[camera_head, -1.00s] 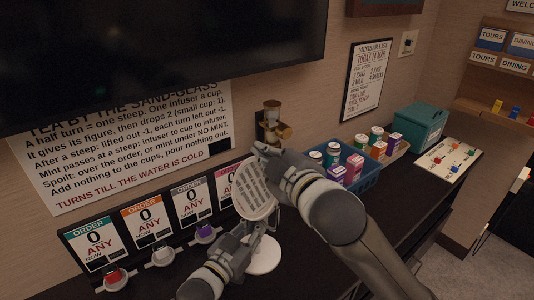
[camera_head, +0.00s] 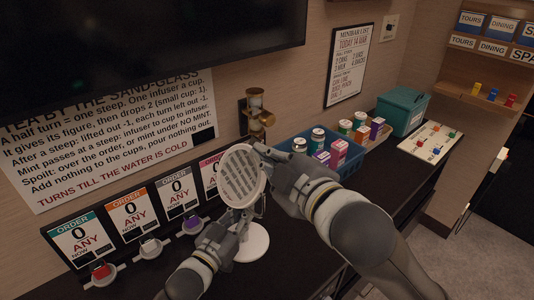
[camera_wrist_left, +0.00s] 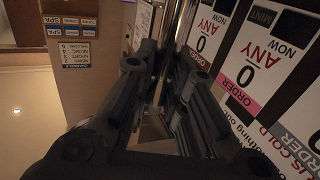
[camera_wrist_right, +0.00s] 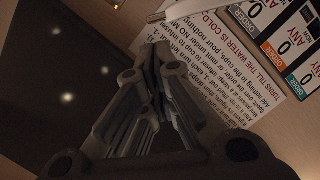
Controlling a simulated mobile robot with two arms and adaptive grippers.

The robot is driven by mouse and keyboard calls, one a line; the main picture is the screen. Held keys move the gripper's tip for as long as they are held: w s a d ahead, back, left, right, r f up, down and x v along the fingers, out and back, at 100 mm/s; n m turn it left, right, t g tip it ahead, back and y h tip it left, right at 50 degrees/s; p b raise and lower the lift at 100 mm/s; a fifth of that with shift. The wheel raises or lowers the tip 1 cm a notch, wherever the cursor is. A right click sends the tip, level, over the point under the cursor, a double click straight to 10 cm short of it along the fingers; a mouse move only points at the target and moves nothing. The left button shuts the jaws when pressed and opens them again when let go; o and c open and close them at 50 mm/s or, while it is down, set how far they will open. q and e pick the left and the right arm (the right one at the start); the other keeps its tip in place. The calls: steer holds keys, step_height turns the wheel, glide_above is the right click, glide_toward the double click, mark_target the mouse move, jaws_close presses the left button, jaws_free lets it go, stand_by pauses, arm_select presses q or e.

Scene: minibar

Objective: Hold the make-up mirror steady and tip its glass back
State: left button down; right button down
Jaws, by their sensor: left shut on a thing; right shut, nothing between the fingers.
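My left gripper (camera_head: 238,222) is shut on the mirror's stem, below the glass. The shiny stem (camera_wrist_left: 167,40) runs between its fingers in the left wrist view. My right gripper (camera_head: 262,152) is shut and empty at the upper right edge of the glass. I cannot tell whether it touches the rim. In the right wrist view its closed fingers (camera_wrist_right: 150,60) have nothing between them.
Order cards (camera_head: 128,215) with coloured pieces before them line the counter's wall side. A brass sand-glass fixture (camera_head: 256,112) is on the wall behind the mirror. A blue crate (camera_head: 350,163) of cans and boxes and a teal box (camera_head: 403,110) stand to the right.

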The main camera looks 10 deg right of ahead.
arm_select(q)
steer(key=c, duration=1.4)
jaws_free()
steer(key=shift+o, duration=0.2)
